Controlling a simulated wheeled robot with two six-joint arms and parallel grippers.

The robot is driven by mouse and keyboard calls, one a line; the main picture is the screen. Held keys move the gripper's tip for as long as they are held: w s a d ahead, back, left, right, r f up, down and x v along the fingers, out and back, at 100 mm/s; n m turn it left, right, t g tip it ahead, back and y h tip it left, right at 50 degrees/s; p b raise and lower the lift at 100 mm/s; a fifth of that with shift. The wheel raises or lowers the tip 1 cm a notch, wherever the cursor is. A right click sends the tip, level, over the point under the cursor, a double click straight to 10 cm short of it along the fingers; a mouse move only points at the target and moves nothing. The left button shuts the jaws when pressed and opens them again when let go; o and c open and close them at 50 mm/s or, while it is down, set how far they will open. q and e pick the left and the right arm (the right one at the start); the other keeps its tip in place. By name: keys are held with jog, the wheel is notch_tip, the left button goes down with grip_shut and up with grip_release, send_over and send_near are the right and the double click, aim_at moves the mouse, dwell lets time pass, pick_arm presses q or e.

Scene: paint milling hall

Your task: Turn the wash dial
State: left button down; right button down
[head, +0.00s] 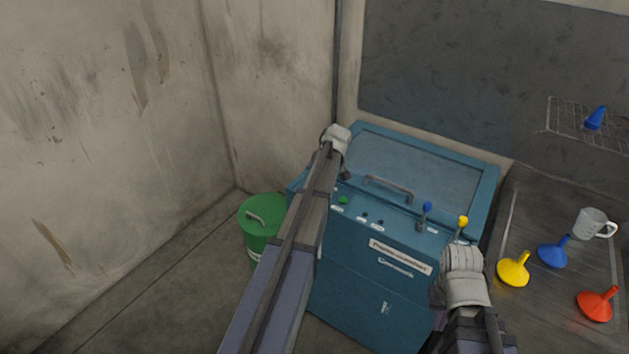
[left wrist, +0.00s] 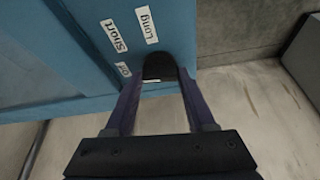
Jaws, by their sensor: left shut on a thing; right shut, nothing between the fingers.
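The wash dial (left wrist: 160,66) is a dark knob on the blue machine's panel, between the two fingers of my left gripper (left wrist: 161,84), which is shut on it. In the head view my left arm reaches over the machine's left side and hides much of that panel end. My right gripper (head: 462,262) is shut and empty before the machine's right front.
The blue machine (head: 350,290) has a lid with a handle, small buttons, and blue and yellow levers (head: 427,212). A green drum (head: 258,228) stands left. A bench at right holds yellow (head: 514,270), blue and red funnels and a white jug (head: 592,223).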

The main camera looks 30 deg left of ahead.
pick_arm(q)
jog(key=shift+n+g, duration=0.3)
jog(key=shift+n, duration=0.7)
jog(key=shift+c, duration=1.2)
grip_release()
jog(key=shift+r, duration=0.1)
jog(key=p+v, duration=0.7)
jog(key=shift+d+r, duration=0.25)
